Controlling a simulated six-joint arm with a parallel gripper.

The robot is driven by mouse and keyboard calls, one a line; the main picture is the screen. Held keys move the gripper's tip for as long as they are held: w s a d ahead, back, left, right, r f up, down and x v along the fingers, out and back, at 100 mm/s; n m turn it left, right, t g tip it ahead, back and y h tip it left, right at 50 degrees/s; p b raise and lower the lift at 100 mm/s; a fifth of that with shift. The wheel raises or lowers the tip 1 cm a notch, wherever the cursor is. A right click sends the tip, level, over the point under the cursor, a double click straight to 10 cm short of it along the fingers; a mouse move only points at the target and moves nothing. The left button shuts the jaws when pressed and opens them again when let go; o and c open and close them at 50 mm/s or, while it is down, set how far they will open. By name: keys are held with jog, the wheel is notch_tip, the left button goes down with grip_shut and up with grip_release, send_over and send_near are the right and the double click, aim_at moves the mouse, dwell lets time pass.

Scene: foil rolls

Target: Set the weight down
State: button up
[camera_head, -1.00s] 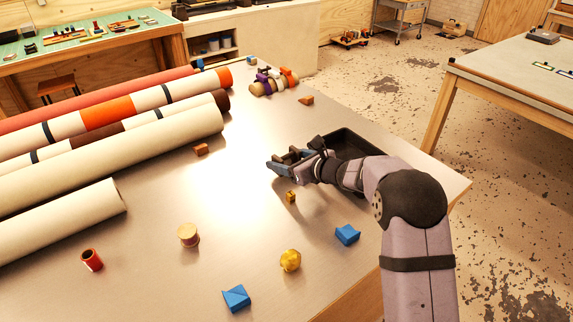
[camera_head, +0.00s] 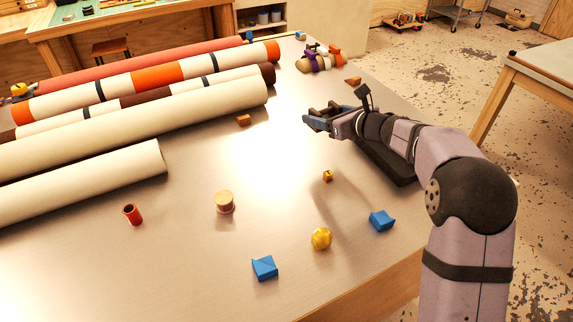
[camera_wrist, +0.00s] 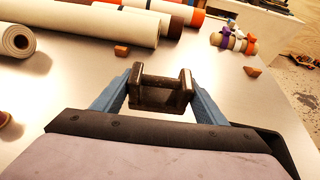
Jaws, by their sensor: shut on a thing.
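The weight (camera_wrist: 160,95) is a dark brown, rusty-looking block with raised ends. It sits between the blue fingers of my gripper (camera_wrist: 158,84) in the wrist view. My gripper is shut on it. In the head view my gripper (camera_head: 328,118) is held above the metal table, left of a black tray, and the weight shows only as a small dark shape there. An arm shadow falls on the table below. The underside of the weight is hidden.
Long foil rolls (camera_head: 130,125) lie across the table's left and back. A black tray (camera_head: 390,168) is partly hidden under my arm. A small orange block (camera_head: 244,119), yellow cube (camera_head: 328,175), wooden spool (camera_head: 225,202) and blue blocks (camera_head: 264,267) are scattered.

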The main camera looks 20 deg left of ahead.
jog(key=s+a+r+n+g, duration=0.1)
jog(key=s+a+r, duration=0.1)
jog(key=s+a, duration=0.25)
jog(key=n+g+y, duration=0.3)
jog(key=n+g, duration=0.4)
jog(key=g, duration=0.1)
send_over(268, 191)
jog(key=f, duration=0.2)
jog(key=shift+a+f+p, duration=0.1)
jog(key=shift+f+p, duration=0.6)
jog(key=shift+f, duration=4.1)
jog(key=shift+f, duration=0.15)
jog(key=o, duration=1.9)
jog(key=shift+f, duration=0.15)
jog(key=shift+r, duration=0.2)
jog(key=b+v, duration=0.3)
jog(key=v, duration=0.9)
jog(key=shift+s+f, duration=0.1)
jog(key=shift+s, duration=0.1)
